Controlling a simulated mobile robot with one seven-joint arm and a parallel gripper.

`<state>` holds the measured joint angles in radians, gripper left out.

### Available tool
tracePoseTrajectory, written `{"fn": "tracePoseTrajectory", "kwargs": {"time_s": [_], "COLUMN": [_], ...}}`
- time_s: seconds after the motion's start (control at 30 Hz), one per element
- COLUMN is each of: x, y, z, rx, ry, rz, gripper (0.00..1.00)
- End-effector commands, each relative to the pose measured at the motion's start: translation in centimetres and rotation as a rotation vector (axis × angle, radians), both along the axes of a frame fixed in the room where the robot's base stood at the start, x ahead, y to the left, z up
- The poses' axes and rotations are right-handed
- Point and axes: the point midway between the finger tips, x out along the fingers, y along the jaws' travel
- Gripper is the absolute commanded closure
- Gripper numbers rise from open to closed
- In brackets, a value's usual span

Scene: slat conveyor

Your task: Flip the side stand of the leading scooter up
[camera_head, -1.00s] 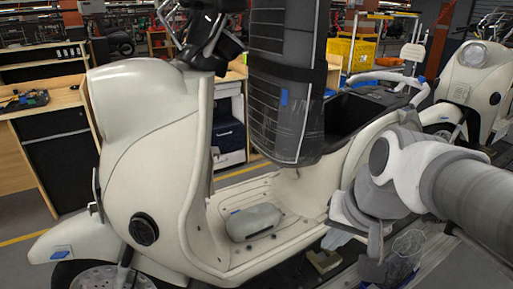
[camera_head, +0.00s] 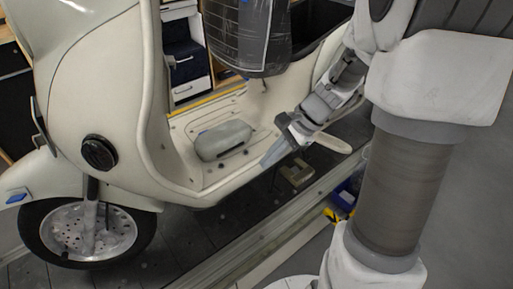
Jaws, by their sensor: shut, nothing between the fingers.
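The leading scooter (camera_head: 115,95) is cream and stands on the left, its front wheel (camera_head: 90,232) low in the picture. A grey oblong piece (camera_head: 222,140) lies on its footboard. My gripper (camera_head: 270,158) is shut and empty, pointing down-left at the right edge of the footboard. I cannot tell whether its tip touches the scooter. The side stand is not clearly visible; the dark area under the footboard, below my gripper, is shadowed.
A small beige block (camera_head: 297,173) sits on the floor track below my gripper. A pale rail (camera_head: 250,250) runs diagonally beside the scooter. Blue and yellow items (camera_head: 342,200) lie near my arm.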

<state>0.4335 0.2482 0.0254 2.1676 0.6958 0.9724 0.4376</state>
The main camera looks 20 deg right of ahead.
Motion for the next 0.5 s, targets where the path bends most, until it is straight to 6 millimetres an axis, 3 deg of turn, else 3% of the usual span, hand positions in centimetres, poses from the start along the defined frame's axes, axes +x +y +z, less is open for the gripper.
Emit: {"fn": "tracePoseTrajectory", "kwargs": {"time_s": [0.03,0.5], "x": [0.2,2.5], "y": [-0.1,-0.1], "z": [-1.6,-11.2], "rx": [0.041,0.416], "ry": [0.034,0.290], "rz": [-0.041,-0.396], "gripper": [1.00,1.00]}}
